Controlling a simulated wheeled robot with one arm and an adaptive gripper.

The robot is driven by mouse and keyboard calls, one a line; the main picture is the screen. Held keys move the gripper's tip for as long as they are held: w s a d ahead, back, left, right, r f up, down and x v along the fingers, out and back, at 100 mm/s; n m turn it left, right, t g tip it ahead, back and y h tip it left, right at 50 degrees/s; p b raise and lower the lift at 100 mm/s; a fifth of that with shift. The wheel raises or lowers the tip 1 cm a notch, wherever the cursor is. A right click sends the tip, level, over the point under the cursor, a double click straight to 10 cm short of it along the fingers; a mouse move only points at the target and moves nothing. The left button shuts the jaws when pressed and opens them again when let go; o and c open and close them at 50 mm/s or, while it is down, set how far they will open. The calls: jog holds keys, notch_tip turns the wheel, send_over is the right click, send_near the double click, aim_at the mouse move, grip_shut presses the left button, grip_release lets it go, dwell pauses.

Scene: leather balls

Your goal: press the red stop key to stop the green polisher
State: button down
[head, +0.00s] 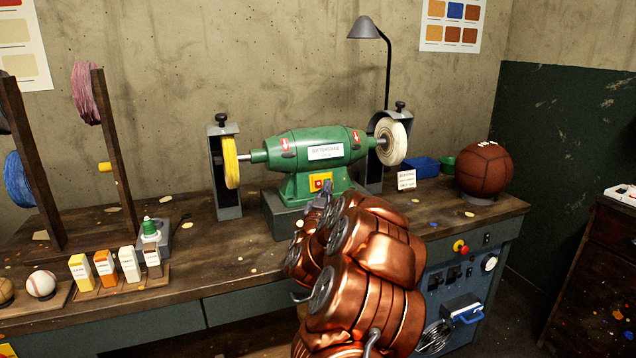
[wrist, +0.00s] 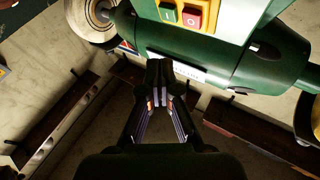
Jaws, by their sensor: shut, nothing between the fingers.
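The green polisher (head: 310,155) stands on the workbench with a yellow wheel on its left and a pale wheel on its right. Its yellow switch plate on the base carries the red stop key (head: 318,185). In the wrist view the red key (wrist: 192,18) sits beside a green key (wrist: 167,14) at the top edge. My gripper (wrist: 160,65) is shut and empty, its fingertips over the polisher's body, apart from the keys in the picture. In the head view my gripper (head: 326,195) is just below and right of the switch plate, partly hidden by my copper arm.
A brown ball (head: 485,169) sits on the bench at right, near a blue box (head: 421,170). A red-and-yellow button (head: 461,247) is on the bench's front panel. Small bottles (head: 130,265) and a baseball (head: 41,284) stand at front left. A lamp (head: 366,28) rises behind.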

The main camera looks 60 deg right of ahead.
jog(key=shift+w+d+f, duration=0.2)
jog(key=shift+w+d, duration=0.35)
jog(key=shift+w, duration=0.25)
jog(key=shift+w+d+f, duration=0.2)
jog(key=shift+w+d, duration=0.3)
jog(key=shift+w, duration=0.25)
jog(key=shift+w+d+f, duration=0.2)
jog(key=shift+w+d, duration=0.2)
jog(key=shift+w, duration=0.25)
dwell(1.3)
jog(key=shift+s, duration=0.1)
jog(key=shift+s+a+r+b, duration=0.15)
jog(key=shift+s+a+b, duration=0.15)
jog(key=shift+s+a, duration=0.25)
jog(key=shift+s+d, duration=0.1)
dwell(0.3)
jog(key=shift+s+a+r+b, duration=0.2)
jog(key=shift+s+a, duration=0.25)
jog(key=shift+s, duration=0.2)
jog(key=shift+s+a+r+b, duration=0.25)
jog(key=shift+s+a, duration=0.15)
jog(key=shift+s, duration=0.3)
jog(key=shift+s+a+r+b, duration=0.2)
jog(key=shift+s+a, duration=0.25)
jog(key=shift+s, duration=0.2)
